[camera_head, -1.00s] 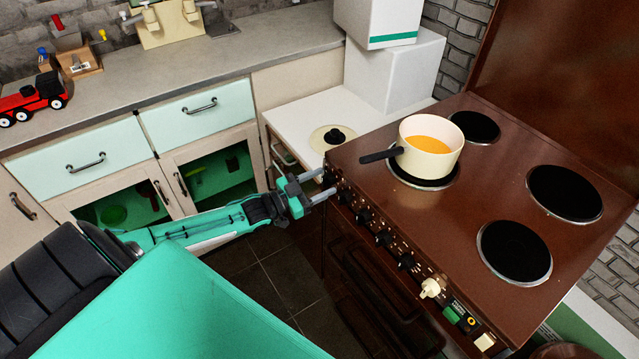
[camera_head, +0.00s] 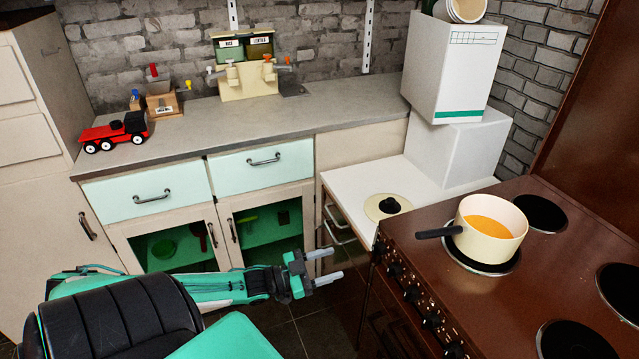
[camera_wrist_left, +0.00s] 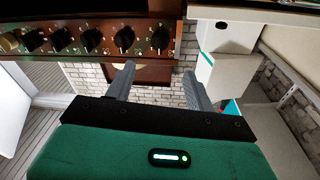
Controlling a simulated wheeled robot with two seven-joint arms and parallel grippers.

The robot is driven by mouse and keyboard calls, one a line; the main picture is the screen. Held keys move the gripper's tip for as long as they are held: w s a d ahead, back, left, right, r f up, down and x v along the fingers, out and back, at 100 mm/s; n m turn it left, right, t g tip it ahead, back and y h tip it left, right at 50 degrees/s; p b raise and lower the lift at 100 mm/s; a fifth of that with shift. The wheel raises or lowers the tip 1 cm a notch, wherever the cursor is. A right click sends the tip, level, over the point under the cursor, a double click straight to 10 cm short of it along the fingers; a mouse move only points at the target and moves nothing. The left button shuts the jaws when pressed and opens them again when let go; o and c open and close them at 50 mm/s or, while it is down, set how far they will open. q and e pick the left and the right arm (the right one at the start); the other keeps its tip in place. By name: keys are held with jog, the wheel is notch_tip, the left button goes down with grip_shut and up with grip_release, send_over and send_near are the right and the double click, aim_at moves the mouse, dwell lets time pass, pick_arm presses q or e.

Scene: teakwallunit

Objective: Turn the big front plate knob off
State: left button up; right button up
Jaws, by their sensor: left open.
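The brown stove (camera_head: 440,225) stands at the right, with a row of black knobs (camera_head: 410,292) along its front panel. In the left wrist view the row runs across the upper left, and its rightmost black knob (camera_wrist_left: 160,39) is just beyond the fingertips. I cannot tell which knob belongs to the big front plate. A cream pot (camera_head: 490,232) with orange contents stands on a front plate. My left gripper (camera_head: 325,266) is open and empty, left of the stove's front corner and apart from the knobs; it also shows in the left wrist view (camera_wrist_left: 158,72). My right gripper is out of view.
A white side table (camera_head: 350,185) with a round lid (camera_head: 387,207) adjoins the stove, and white boxes (camera_head: 455,65) are stacked behind. Cabinets with mint drawers (camera_head: 263,167) line the back. The pot's black handle (camera_head: 438,233) points left. Dark floor lies below the gripper.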

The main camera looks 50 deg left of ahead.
pick_arm(q)
jog(key=shift+v, duration=1.05)
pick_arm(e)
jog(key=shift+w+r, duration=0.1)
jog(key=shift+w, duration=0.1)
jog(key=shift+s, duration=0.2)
